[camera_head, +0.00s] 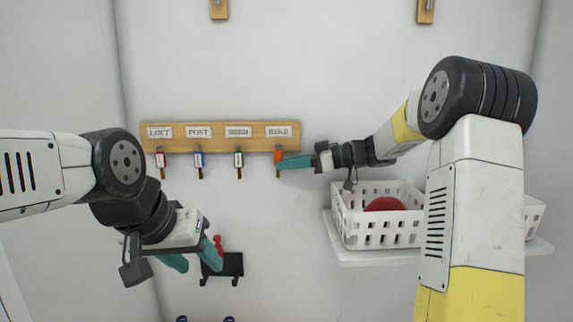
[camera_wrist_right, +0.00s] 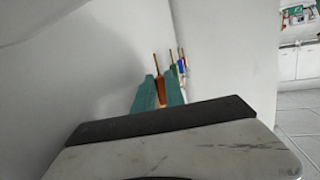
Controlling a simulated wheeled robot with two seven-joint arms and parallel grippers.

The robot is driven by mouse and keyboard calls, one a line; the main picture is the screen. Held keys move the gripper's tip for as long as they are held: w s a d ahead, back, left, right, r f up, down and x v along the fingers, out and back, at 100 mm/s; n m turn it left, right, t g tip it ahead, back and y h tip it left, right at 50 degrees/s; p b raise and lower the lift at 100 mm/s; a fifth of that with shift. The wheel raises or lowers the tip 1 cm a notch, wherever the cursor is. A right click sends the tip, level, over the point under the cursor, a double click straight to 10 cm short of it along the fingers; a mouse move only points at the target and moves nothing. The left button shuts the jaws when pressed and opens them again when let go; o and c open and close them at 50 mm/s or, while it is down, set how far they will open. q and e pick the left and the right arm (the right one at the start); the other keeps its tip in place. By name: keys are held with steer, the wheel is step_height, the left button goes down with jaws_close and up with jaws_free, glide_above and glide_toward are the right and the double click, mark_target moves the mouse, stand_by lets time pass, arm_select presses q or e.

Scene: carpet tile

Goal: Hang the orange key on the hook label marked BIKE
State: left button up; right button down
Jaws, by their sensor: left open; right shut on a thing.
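The orange key (camera_head: 278,157) is at the hook below the BIKE label (camera_head: 278,131), at the right end of the wooden hook board (camera_head: 220,145). My right gripper (camera_head: 282,163) is shut on it; the wrist view also shows the orange key (camera_wrist_right: 160,90) between the teal fingers (camera_wrist_right: 160,97). I cannot tell whether the key's loop is over the hook. My left gripper (camera_head: 192,258) is open and empty, lower left, in front of a small black rack.
Red (camera_head: 160,160), blue (camera_head: 198,159) and green (camera_head: 238,159) keys hang under LOFT, POST and SHED. A white basket (camera_head: 380,218) with a red item stands on a shelf (camera_head: 385,258) at right. The black rack (camera_head: 228,265) is on the wall below.

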stand_by(0.4)
steer(key=c, duration=1.3)
jaws_free()
